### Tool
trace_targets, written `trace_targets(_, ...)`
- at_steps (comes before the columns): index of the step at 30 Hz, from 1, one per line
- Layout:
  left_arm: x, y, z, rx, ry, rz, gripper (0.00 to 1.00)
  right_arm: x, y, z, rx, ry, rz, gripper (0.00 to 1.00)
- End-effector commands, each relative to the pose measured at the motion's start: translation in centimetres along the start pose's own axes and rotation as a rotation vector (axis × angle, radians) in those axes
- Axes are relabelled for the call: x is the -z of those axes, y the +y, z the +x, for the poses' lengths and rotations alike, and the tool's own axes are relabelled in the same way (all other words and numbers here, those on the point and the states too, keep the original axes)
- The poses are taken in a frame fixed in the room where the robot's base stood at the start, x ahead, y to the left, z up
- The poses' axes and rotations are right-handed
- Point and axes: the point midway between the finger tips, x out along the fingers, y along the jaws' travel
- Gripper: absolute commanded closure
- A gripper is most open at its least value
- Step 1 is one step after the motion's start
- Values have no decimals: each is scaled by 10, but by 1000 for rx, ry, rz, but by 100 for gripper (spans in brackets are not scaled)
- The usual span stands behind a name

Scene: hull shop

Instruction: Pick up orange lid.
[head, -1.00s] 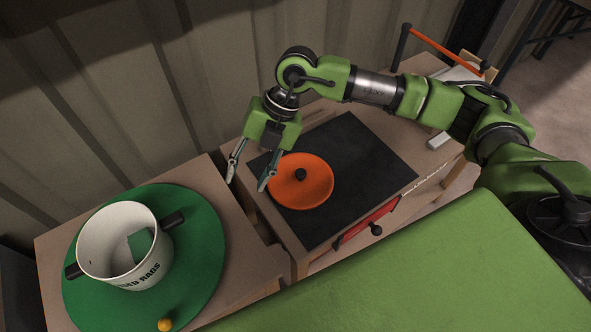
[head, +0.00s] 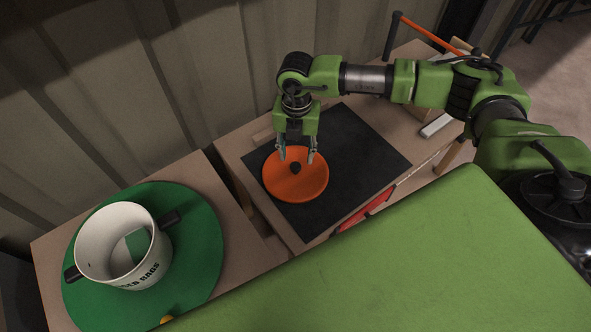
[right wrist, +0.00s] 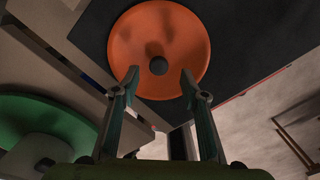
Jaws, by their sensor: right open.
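The orange lid (head: 291,187) is a round disc with a dark knob (head: 295,168) at its centre. It lies on a black mat (head: 362,160) on the right-hand table. My right gripper (head: 297,158) is open above the lid, its fingers on either side of the knob as seen in the head view. In the right wrist view the lid (right wrist: 180,35) fills the top middle, and the knob (right wrist: 158,66) shows between and a little beyond the open fingertips. I cannot tell whether the fingers touch the lid. My left gripper is not in view.
A white pot (head: 104,234) with dark handles stands on a green round mat (head: 205,235) on the left table. A yellow ball (head: 167,320) is partly hidden at its front edge. A corrugated wall stands behind.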

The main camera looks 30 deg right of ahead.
Motion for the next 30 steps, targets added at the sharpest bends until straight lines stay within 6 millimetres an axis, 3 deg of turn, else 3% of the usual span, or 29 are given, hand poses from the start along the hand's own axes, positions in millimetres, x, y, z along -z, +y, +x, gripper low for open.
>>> trace_targets(9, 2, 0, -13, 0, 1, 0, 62, 3, 2, 43, 2, 2, -1, 60)
trace_targets(17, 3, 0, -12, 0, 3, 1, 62, 2, 2, 47, 1, 1, -1, 60)
trace_targets(18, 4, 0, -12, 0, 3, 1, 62, 2, 2, 47, 1, 1, -1, 62)
trace_targets(22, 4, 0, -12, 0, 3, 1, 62, 2, 2, 47, 1, 1, -1, 96)
trace_targets(23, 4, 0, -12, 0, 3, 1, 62, 3, 2, 47, 1, 1, -1, 100)
trace_targets(30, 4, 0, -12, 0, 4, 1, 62, 2, 2, 47, 1, 1, 0, 100)
